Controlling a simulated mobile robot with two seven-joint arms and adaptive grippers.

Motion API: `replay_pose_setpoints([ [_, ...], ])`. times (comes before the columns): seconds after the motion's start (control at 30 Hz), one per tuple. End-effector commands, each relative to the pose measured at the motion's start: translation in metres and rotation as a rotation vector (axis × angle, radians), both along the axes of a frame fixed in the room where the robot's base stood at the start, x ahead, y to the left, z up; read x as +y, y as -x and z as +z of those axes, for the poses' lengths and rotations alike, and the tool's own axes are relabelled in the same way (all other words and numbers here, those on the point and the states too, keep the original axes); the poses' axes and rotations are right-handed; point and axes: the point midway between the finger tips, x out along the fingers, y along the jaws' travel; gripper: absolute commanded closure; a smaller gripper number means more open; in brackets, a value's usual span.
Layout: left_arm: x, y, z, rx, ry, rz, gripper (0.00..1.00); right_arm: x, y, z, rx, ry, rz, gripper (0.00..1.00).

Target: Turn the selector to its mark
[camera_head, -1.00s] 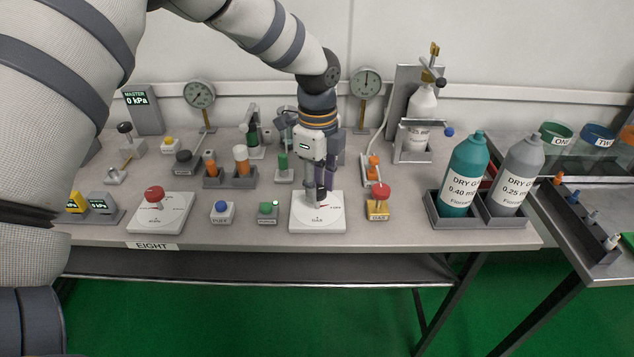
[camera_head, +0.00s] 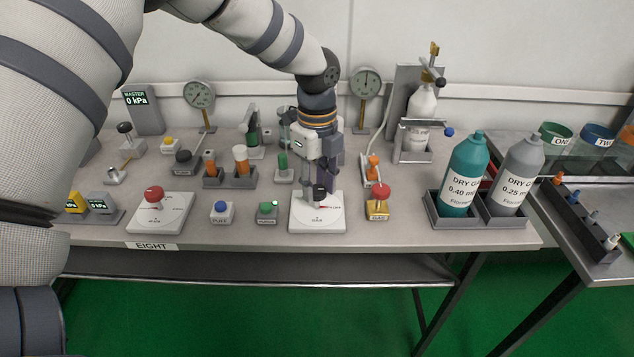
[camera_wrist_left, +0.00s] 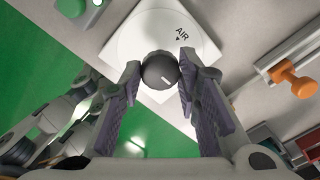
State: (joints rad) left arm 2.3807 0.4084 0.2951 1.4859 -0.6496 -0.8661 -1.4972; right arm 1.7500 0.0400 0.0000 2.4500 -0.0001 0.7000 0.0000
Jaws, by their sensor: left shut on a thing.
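The selector is a round black knob (camera_head: 320,193) on a white square plate (camera_head: 303,217) near the front edge of the bench. A red mark shows on the plate, right of the knob, in the head view. In the left wrist view the black knob (camera_wrist_left: 158,72) carries a short white line, and the plate (camera_wrist_left: 128,42) reads "AIR" beside a small dark arrow. My left gripper (camera_head: 320,186) comes down from above and is shut on the knob, one finger on each side. The fingers partly hide the knob in the head view. My right gripper is in neither view.
Orange and white-capped bottles stand behind. A teal bottle (camera_head: 464,175) and a grey bottle (camera_head: 519,172) stand farther right.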

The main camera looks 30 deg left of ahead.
Motion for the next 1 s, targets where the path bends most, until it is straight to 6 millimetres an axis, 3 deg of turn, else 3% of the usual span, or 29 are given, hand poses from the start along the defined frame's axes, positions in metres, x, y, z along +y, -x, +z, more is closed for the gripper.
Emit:
replay_pose_setpoints([
  [0.07,0.000,0.001,-0.002,0.003,0.001,0.000,0.98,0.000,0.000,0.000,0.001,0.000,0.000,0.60],
  [0.1,0.000,0.001,-0.002,0.003,0.001,0.000,0.68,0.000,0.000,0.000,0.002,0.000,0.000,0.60],
  [0.2,0.000,0.001,-0.002,0.003,0.001,0.001,0.49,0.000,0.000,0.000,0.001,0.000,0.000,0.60],
  [0.47,0.000,0.000,0.000,0.001,0.001,0.001,0.49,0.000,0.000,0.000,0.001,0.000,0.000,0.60],
  [0.57,0.000,-0.001,0.008,-0.001,0.000,0.001,0.49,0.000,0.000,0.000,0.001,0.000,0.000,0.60],
  [0.8,0.000,-0.001,0.071,-0.004,0.000,0.001,0.49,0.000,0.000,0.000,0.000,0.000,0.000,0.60],
  [1.0,0.000,0.000,0.110,-0.001,0.000,0.000,0.49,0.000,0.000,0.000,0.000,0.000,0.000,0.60],
])
